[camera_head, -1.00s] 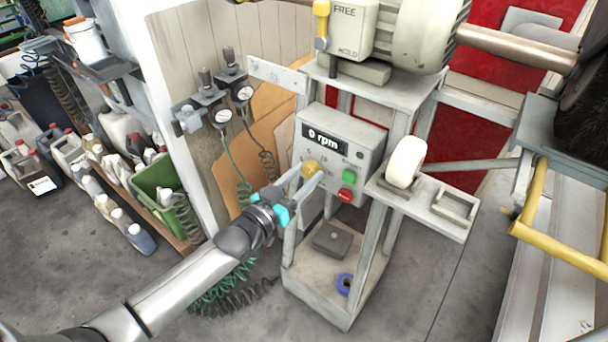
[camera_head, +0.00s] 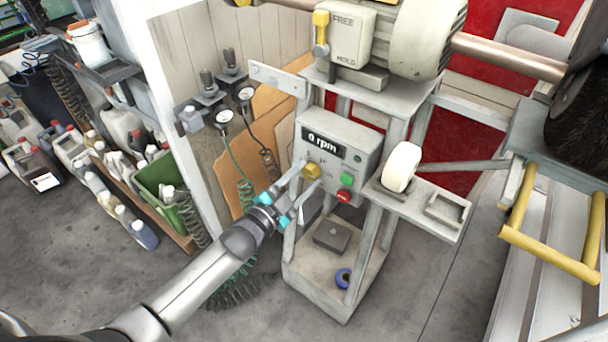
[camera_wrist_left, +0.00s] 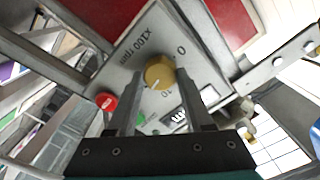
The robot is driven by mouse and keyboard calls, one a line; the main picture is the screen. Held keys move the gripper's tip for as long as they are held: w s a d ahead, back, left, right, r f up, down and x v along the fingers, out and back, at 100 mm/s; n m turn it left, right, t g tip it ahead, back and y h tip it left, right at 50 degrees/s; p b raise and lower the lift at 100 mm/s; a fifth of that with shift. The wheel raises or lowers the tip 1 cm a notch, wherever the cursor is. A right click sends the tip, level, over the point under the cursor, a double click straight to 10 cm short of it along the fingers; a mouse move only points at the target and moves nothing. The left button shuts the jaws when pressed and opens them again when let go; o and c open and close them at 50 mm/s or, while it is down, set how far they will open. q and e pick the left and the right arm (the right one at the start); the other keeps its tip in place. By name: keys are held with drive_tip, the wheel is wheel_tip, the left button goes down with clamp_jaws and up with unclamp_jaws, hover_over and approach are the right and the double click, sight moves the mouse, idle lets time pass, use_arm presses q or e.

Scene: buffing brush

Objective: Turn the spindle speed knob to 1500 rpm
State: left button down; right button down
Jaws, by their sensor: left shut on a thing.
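The spindle speed knob (camera_head: 311,170) is a round yellow knob on the front of a grey control box (camera_head: 365,143). It also shows in the left wrist view (camera_wrist_left: 159,72), with a pale pointer mark and the printed labels "0", "10" and "x100 rpm" around it. The display (camera_head: 322,141) on the box reads 0 rpm. My left gripper (camera_head: 309,174) has its two fingers on opposite sides of the knob and is shut on it. The fingers hide part of the dial scale. My right gripper is not in view.
A green button (camera_head: 347,179) and a red button (camera_head: 343,196) sit right of the knob. A white roller (camera_head: 401,168) stands on a side shelf. Gauges (camera_head: 224,116) and coiled hoses are on the left. Bare floor (camera_head: 400,300) lies in front of the stand.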

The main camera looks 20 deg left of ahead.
use_arm(q)
drive_tip(key=shift+m, duration=1.1)
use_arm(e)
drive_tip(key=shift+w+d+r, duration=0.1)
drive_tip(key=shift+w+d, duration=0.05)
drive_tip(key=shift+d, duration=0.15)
use_arm(q)
drive_tip(key=shift+c, duration=1.5)
unclamp_jaws()
drive_tip(key=p+v, duration=0.2)
drive_tip(key=v, duration=1.3)
drive_tip(key=shift+s, duration=0.15)
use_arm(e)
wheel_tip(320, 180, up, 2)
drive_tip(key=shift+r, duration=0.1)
